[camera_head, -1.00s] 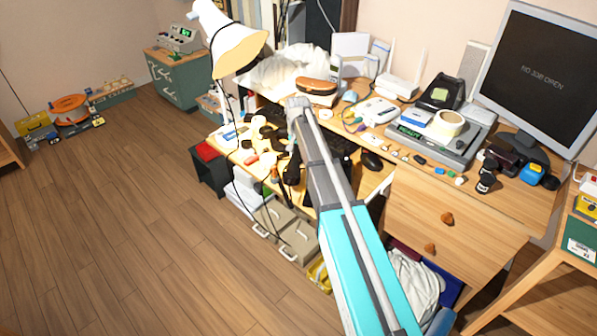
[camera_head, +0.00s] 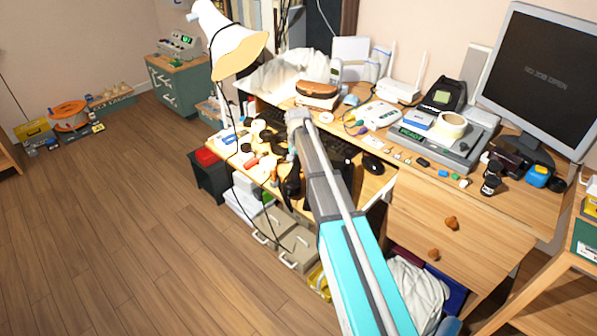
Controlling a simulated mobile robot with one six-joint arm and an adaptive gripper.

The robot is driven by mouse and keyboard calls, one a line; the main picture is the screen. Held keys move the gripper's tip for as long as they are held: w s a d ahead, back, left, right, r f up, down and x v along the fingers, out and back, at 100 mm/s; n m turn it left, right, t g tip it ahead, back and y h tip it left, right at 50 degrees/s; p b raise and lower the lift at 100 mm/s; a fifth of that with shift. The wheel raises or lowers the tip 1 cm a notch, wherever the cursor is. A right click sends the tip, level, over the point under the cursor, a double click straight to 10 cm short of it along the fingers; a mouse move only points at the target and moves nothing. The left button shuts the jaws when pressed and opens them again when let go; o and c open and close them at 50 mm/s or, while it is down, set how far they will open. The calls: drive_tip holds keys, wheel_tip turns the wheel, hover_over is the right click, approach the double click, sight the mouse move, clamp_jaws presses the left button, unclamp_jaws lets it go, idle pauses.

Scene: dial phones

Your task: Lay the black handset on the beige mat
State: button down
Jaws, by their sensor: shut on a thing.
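My arm reaches from the bottom of the view over the desk, and its far end bends down at the left part of the desk. My gripper (camera_head: 290,187) is a small dark shape there, partly behind my own arm. It is shut on a dark thing that looks like the black handset (camera_head: 289,195); handset and fingers are hard to tell apart at this size. I cannot tell whether the handset touches the surface below. I cannot make out the beige mat; my arm covers part of that area.
A white lamp (camera_head: 240,52) and its cable stand left of my gripper. Small parts crowd the desk there. A grey device (camera_head: 436,143) and monitor (camera_head: 540,75) stand farther right. Open floor (camera_head: 130,230) is at left.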

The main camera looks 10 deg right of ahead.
sight(298, 160)
drive_tip(key=shift+f+b, duration=1.3)
drive_tip(key=shift+f, duration=0.2)
drive_tip(key=shift+f, duration=0.15)
drive_tip(key=shift+c, duration=1.5)
unclamp_jaws()
drive_tip(key=shift+r, duration=0.25)
wheel_tip(298, 160, up, 12)
drive_tip(key=p, duration=1.2)
drive_tip(key=s+n, duration=0.4)
drive_tip(key=s, duration=2.5)
drive_tip(key=shift+n, duration=0.3)
